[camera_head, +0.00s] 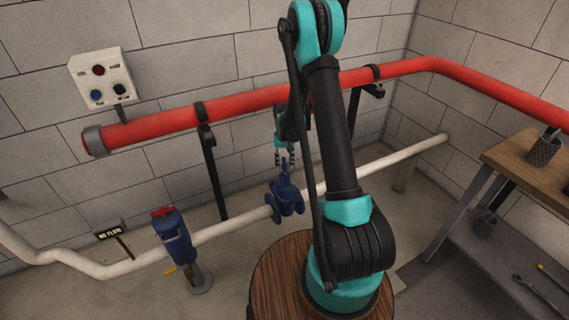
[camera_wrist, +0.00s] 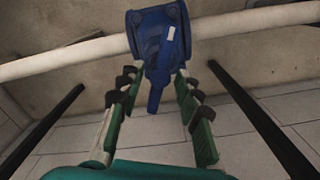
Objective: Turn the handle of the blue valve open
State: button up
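The blue valve (camera_head: 287,198) sits on the white pipe, just left of my arm in the head view. In the wrist view, the blue valve (camera_wrist: 158,30) is at the top centre, and its handle (camera_wrist: 155,98) points toward my palm. My gripper (camera_wrist: 157,84) is open, with one green finger on each side of the handle and visible gaps between. In the head view, my gripper (camera_head: 285,157) hangs just above the valve, pointing down, and its fingertips are small there. Whether a finger touches the valve body cannot be told.
A thick red pipe (camera_head: 250,98) runs along the wall behind my arm. The white pipe (camera_head: 238,228) runs low. A blue post with a red top (camera_head: 175,240) stands left. A wooden table (camera_head: 530,160) is at right. A switch panel (camera_head: 100,78) is on the wall.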

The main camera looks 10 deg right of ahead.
aim_at(285, 166)
grip_shut()
jog(key=n, duration=0.4)
jog(key=shift+n, duration=0.4)
grip_release()
jog(key=shift+r, duration=0.15)
notch_tip(285, 166, up, 12)
dwell(0.6)
jog(key=shift+s, duration=0.1)
